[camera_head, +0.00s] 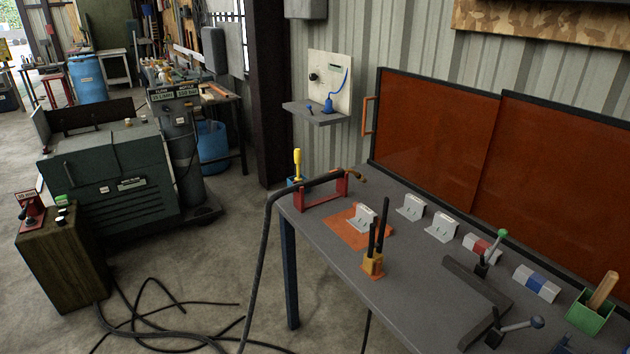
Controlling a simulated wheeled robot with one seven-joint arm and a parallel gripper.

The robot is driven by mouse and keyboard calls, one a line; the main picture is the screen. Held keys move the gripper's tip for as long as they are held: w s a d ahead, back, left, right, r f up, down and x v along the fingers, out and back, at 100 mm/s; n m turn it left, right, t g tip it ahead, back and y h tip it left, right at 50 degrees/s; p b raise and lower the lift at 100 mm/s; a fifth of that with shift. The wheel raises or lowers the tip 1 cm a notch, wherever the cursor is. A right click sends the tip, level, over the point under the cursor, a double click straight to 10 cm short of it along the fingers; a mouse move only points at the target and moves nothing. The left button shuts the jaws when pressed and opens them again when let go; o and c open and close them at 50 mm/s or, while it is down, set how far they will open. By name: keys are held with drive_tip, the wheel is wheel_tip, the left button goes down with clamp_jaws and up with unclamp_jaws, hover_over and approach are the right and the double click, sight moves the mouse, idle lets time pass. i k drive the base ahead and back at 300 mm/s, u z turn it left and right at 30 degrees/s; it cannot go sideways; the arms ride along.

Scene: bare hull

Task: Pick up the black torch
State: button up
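The black torch (313,183) lies across a red stand (322,195) at the left end of the grey workbench (415,262). Its neck and brass-coloured tip point right, towards the orange screens. A thick black cable runs from its left end over the bench edge and down to the floor. My gripper is not in view.
An orange block with black rods (372,264) stands right of the torch, beside an orange plate (352,232) bearing a bracket. A yellow-handled tool (297,162) stands behind the torch. Several brackets, lever clamps and a green box (588,314) fill the bench's right. Cables cross the floor.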

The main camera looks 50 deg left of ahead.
sight(333, 175)
drive_tip(key=u, duration=2.9)
drive_tip(key=k, duration=0.9)
drive_tip(key=z, duration=1)
drive_tip(key=i, duration=1)
